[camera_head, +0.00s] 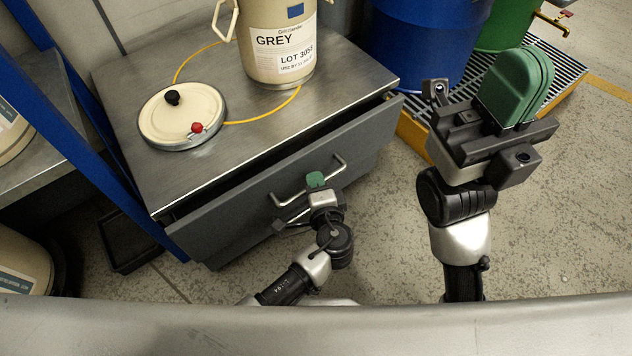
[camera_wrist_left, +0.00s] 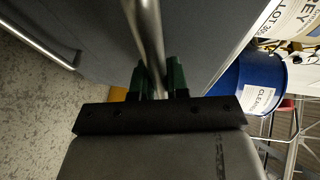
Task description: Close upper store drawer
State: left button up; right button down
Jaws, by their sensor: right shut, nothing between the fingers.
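The upper store drawer (camera_head: 235,213) is a dark grey front under a steel worktop. It stands partly open, with a dark gap between its front and the worktop edge. Its silver bar handle (camera_head: 340,163) crosses the left wrist view (camera_wrist_left: 148,35). My left gripper (camera_head: 316,180) is at the middle of this handle. In the left wrist view its green fingers (camera_wrist_left: 157,80) lie close on both sides of the bar and appear closed on it. My right gripper (camera_head: 517,88) is raised at the right, away from the drawer, with its green fingers together and empty.
On the worktop (camera_head: 130,75) stand a cream GREY container (camera_head: 275,45) and a round lid (camera_head: 180,108), with a yellow cord. A blue drum (camera_head: 415,40) stands on a grated pallet at the right. A blue post (camera_head: 100,150) is at the left.

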aim_at(305, 172)
pick_arm(q)
grip_shut()
jog(key=w+a, duration=0.2)
jog(key=w, duration=0.1)
jog(key=shift+w+a, duration=0.15)
jog(key=shift+a, duration=0.2)
jog(key=o, duration=0.5)
grip_release()
jog(key=shift+w, duration=0.15)
jog(key=shift+o, duration=0.2)
